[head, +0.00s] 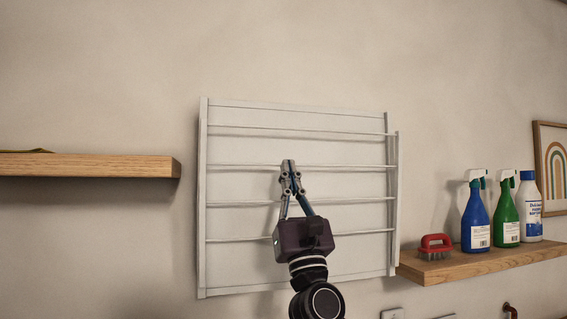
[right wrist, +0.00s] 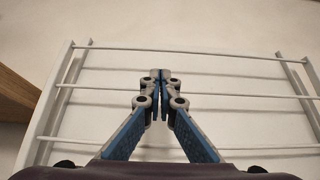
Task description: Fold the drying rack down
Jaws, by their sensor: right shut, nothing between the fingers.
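The white drying rack (head: 203,200) is on the wall in the middle of the head view, standing nearly upright and close to the wall. It has a frame with several horizontal bars. My right gripper (head: 289,166) is in front of the rack's middle, fingertips together and empty, near one of the upper bars. Whether it touches the bar I cannot tell. In the right wrist view the shut fingertips (right wrist: 160,76) show in front of the bars, with the rack's side rails (right wrist: 55,105) on both sides. My left gripper is not in view.
A wooden shelf (head: 90,166) is on the wall at left. Another wooden shelf (head: 480,264) at right, close to the rack's lower right side, holds a red brush (head: 435,243), a blue spray bottle (head: 475,218), a green one (head: 506,215) and a white-and-blue bottle (head: 530,210). A framed picture (head: 551,165) hangs far right.

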